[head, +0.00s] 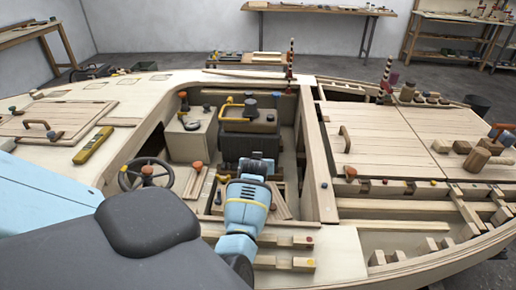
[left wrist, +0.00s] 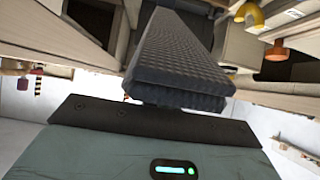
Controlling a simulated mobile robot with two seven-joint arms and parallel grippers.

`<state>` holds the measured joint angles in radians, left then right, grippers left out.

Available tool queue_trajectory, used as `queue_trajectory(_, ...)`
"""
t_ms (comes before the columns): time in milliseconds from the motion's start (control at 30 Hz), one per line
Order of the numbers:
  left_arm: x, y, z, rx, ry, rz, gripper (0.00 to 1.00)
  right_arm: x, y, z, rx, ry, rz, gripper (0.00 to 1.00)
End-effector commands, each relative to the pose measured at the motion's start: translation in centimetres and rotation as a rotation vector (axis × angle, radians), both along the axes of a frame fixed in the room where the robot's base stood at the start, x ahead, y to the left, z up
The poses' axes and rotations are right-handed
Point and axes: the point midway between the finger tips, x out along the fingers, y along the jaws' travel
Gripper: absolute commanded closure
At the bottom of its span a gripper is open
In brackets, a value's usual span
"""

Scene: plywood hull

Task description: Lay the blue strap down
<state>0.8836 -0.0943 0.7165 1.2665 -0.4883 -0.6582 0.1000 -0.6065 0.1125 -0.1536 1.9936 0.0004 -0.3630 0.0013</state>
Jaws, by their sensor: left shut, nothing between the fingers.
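I cannot make out a blue strap in either view. My left gripper (head: 257,161) is over the open cockpit of the plywood hull (head: 350,250), to the right of the steering wheel (head: 146,174). In the left wrist view its dark ridged fingers (left wrist: 172,22) are pressed together with nothing between them. The tips and what lies just beyond them are partly hidden in the head view by the wrist. My right gripper is in neither view.
A box with a yellow handle (head: 229,107) stands ahead of my left gripper. Wood strips (head: 280,202) lie on the cockpit floor. A yellow tool (head: 93,145) lies on the left deck. A mallet (head: 478,158) and wooden blocks are on the right deck. The right hatch panels (head: 375,142) are mostly clear.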

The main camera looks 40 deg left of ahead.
Motion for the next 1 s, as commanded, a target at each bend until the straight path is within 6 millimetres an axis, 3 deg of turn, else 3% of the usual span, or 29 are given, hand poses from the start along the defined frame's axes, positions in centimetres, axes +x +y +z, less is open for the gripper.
queue_trajectory(467, 0.0, 0.0, -0.1, 0.0, 0.001, -0.001, 1.0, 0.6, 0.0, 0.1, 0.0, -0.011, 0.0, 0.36)
queue_trajectory(1000, 1.2, 1.0, 0.0, 0.0, 0.001, -0.001, 1.0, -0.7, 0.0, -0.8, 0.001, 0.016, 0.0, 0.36)
